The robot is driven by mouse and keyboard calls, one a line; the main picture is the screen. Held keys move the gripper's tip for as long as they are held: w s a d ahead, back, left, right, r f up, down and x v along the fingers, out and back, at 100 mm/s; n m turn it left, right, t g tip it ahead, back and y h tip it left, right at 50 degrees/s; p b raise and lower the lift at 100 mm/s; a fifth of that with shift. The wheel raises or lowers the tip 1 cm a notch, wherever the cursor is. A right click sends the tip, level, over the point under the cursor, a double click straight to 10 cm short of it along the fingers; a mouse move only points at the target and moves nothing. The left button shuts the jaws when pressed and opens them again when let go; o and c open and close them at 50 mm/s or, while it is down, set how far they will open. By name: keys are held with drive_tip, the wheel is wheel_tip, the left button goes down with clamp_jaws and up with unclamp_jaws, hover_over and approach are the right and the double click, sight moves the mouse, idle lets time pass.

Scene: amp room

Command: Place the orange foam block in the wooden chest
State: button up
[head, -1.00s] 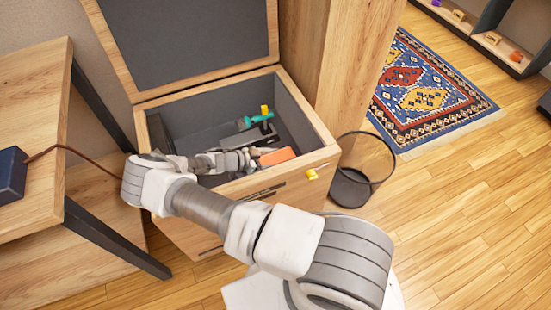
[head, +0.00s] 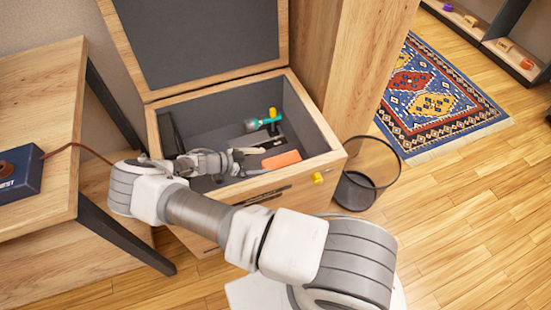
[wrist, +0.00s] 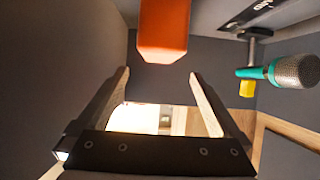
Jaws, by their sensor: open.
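The orange foam block (head: 282,159) is inside the open wooden chest (head: 320,163), toward its front right. It also shows in the wrist view (wrist: 163,32), just beyond the fingertips and apart from them. My gripper (head: 250,155) reaches into the chest from the left and is open. In the wrist view its two fingers (wrist: 158,76) are spread with nothing held between them. My forearm crosses the chest's front left edge and hides part of the inside.
A teal microphone (wrist: 285,72) and a yellow piece (wrist: 246,89) are also in the chest. The raised lid (head: 200,40) stands open behind. A wire bin (head: 365,175) is to the right, a wooden table (head: 50,90) to the left.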

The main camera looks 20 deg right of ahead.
drive_tip(key=s+a+r+n+y, duration=0.2)
drive_tip(key=r+y, duration=0.2)
drive_tip(key=r, duration=0.7)
drive_tip(key=s+a+r+n+g+y, duration=0.1)
drive_tip(key=a+r+n+y, duration=0.15)
drive_tip(key=r, duration=0.75)
drive_tip(key=s+a+r+n+y, duration=0.1)
drive_tip(key=s+r+n+y, duration=0.2)
drive_tip(key=r, duration=0.8)
drive_tip(key=s+d+r+n+t+y, duration=0.2)
drive_tip(key=s+r+n+t, duration=0.4)
drive_tip(key=s+r+n, duration=0.4)
drive_tip(key=shift+s+d+r+t+y, duration=0.35)
drive_tip(key=shift+s+r+y, duration=0.3)
drive_tip(key=shift+s+r, duration=2.5)
drive_tip(key=shift+s+n, duration=0.1)
drive_tip(key=shift+n, duration=0.15)
wheel_tip(320, 180, up, 26)
drive_tip(key=p, duration=2.6)
